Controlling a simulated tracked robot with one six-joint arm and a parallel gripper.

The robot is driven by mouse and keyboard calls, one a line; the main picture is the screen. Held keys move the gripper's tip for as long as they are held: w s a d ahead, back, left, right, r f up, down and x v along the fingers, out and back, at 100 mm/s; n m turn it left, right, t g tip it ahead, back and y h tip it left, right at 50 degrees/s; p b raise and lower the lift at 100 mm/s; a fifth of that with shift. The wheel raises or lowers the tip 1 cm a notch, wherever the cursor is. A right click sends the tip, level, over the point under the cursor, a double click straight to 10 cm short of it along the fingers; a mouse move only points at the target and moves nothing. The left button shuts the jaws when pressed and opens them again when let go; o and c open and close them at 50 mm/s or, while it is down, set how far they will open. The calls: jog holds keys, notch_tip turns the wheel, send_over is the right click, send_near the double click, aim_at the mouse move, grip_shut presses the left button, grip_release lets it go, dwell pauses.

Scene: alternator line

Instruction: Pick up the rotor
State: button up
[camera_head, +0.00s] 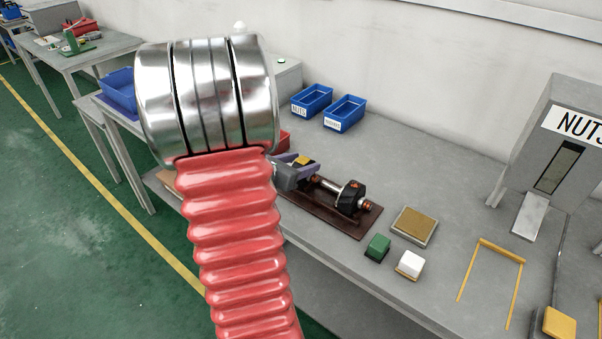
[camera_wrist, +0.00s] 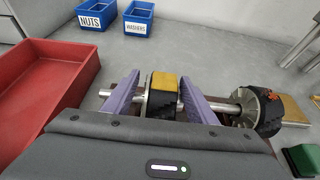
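The rotor appears to be the metal shaft with dark, round parts on the brown tray (camera_head: 335,220); its black-and-copper end (camera_head: 351,196) shows in the head view and at right in the wrist view (camera_wrist: 262,112). My gripper (camera_wrist: 160,98) has purple fingers on either side of a black part with a yellow top (camera_wrist: 164,88). A gap shows beside the left finger, so the gripper looks open. A shaft end sticks out left of the left finger. Whether both dark parts share one shaft is unclear, as the right finger covers the middle.
A red bin (camera_wrist: 45,90) stands close left of my gripper. Blue bins for nuts (camera_head: 311,99) and washers (camera_head: 344,113) stand behind. A tan-topped pad (camera_head: 415,226), a green block (camera_head: 377,247) and a white block (camera_head: 409,264) sit right of the tray. A nuts dispenser (camera_head: 560,150) stands far right.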

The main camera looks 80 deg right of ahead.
grip_shut()
dwell(0.4)
jog(key=shift+w, duration=0.1)
jog(key=shift+d+r, duration=0.1)
jog(key=shift+r, duration=0.15)
